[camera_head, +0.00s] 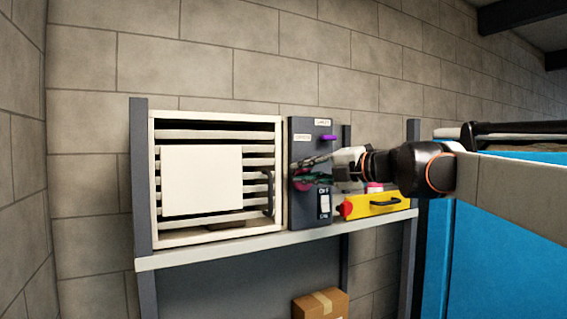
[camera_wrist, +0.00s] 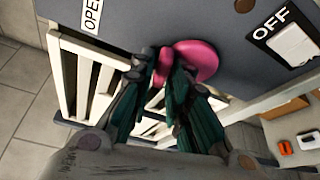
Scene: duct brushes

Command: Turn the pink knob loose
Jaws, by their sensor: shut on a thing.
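The pink knob (camera_wrist: 204,60) is on the dark grey control panel (camera_wrist: 180,20), in the wrist view at upper middle. In the head view a little of the pink knob (camera_head: 305,181) shows behind my fingers on the panel (camera_head: 309,142). My gripper (camera_wrist: 160,75) has its green-padded fingers at the left edge of the knob and is shut on it; the fingers hide part of the knob. In the head view my gripper (camera_head: 308,172) reaches in from the right, level with the panel's middle.
A louvred vent with a white frame (camera_head: 218,115) stands left of the panel. A white switch (camera_head: 325,205) sits below the knob. A purple lever (camera_head: 326,138) juts out above. A yellow tool (camera_head: 368,206) lies on the shelf (camera_head: 230,247) to the right.

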